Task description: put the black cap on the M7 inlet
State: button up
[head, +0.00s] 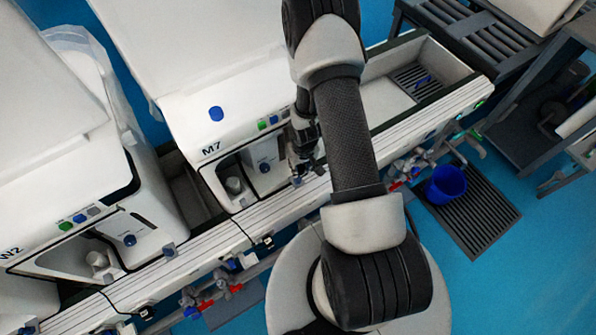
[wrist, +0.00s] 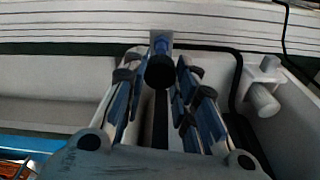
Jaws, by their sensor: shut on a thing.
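The M7 machine (head: 215,125) is the white unit left of my arm in the head view. In its front recess stands a pale, stubby cylindrical fitting (head: 233,185), which looks like the inlet. A similar fitting shows at the right in the wrist view (wrist: 262,92). My gripper (head: 306,168) is low over the white rail, right of the recess. In the wrist view my gripper (wrist: 158,82) is shut on the black cap (wrist: 160,72), a dark round piece between the blue-padded fingertips. A small blue-grey block (wrist: 160,42) shows just beyond the cap; whether they touch is unclear.
The white ribbed rail (head: 270,205) runs along the front of the machines. The W2 machine (head: 60,200) stands at the left. Pipes and valves (head: 210,295) hang below the rail. A blue bucket (head: 446,185) is on a floor grate at the right.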

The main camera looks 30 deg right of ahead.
aim_at(300, 168)
jog(key=shift+w+r+p, duration=0.35)
jog(key=shift+w+p, duration=0.15)
jog(key=shift+w, duration=0.3)
notch_tip(300, 168, down, 2)
jog(key=shift+s+f+b, duration=0.1)
jog(key=shift+b, duration=0.8)
jog(key=shift+f+b, duration=1.4)
jog(key=shift+f, duration=1.25)
jog(key=shift+f+b, duration=0.6)
jog(key=shift+f, duration=0.05)
jog(key=o, duration=0.7)
jog(key=shift+r, duration=0.15)
jog(key=r+p, duration=0.2)
jog(key=r, duration=0.2)
jog(key=r+p, duration=0.2)
jog(key=r, duration=0.2)
jog(key=s+r+p, duration=0.1)
jog(key=r+p, duration=0.2)
jog(key=r, duration=0.2)
jog(key=shift+s+a, duration=0.1)
